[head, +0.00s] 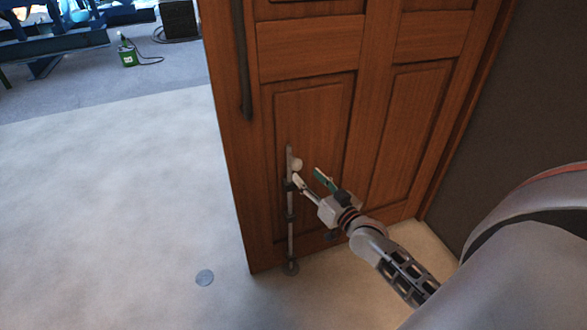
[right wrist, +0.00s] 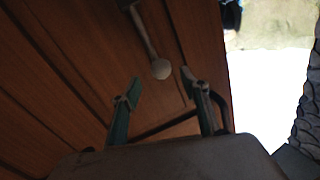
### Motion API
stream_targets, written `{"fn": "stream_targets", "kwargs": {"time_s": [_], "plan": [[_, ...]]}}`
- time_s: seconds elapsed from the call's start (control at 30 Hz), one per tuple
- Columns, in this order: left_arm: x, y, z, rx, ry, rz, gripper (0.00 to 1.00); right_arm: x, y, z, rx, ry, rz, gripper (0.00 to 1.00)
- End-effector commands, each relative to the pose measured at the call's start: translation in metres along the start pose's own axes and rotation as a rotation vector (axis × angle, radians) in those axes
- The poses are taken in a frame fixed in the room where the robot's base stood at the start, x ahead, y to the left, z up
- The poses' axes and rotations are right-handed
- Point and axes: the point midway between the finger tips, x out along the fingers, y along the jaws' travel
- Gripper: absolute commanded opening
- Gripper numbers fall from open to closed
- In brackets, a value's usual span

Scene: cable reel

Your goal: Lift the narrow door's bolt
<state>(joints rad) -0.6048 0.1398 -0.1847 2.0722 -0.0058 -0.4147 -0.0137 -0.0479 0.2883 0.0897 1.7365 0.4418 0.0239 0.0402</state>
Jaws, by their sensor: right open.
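The narrow wooden door (head: 308,105) stands in the middle of the head view. Its bolt (head: 290,222) is a thin grey upright rod on the lower left part of the door, with a pale round knob (head: 296,163) near the top. My right gripper (head: 309,177) is open, with its fingertips close to the knob. In the right wrist view the knob (right wrist: 161,69) lies just beyond and between the open fingertips (right wrist: 164,85), and nothing is held. Whether a finger touches the knob or rod cannot be told. My left gripper is not in view.
A dark vertical handle (head: 242,60) is on the door's left edge. A dark wall (head: 508,110) is close on the right. The pale floor (head: 110,200) at left is clear.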

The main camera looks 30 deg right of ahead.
Motion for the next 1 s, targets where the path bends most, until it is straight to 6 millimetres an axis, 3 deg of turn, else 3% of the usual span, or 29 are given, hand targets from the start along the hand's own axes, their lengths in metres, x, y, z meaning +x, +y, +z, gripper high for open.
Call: {"fn": "stream_targets", "kwargs": {"time_s": [0.3,0.5,0.9,0.93,1.0], "plan": [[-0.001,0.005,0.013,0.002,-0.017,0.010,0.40,0.044,-0.001,0.001,0.000,0.000,-0.001,0.45],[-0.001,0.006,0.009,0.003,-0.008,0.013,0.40,0.065,-0.001,0.001,-0.001,-0.001,0.000,0.45],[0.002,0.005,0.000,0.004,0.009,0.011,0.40,0.073,-0.001,0.000,-0.002,-0.001,-0.001,0.45],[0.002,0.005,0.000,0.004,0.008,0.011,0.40,0.073,-0.001,-0.001,-0.002,-0.001,-0.001,0.42],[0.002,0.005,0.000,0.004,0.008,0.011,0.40,0.073,-0.001,-0.001,-0.002,-0.001,-0.001,0.24]]}}
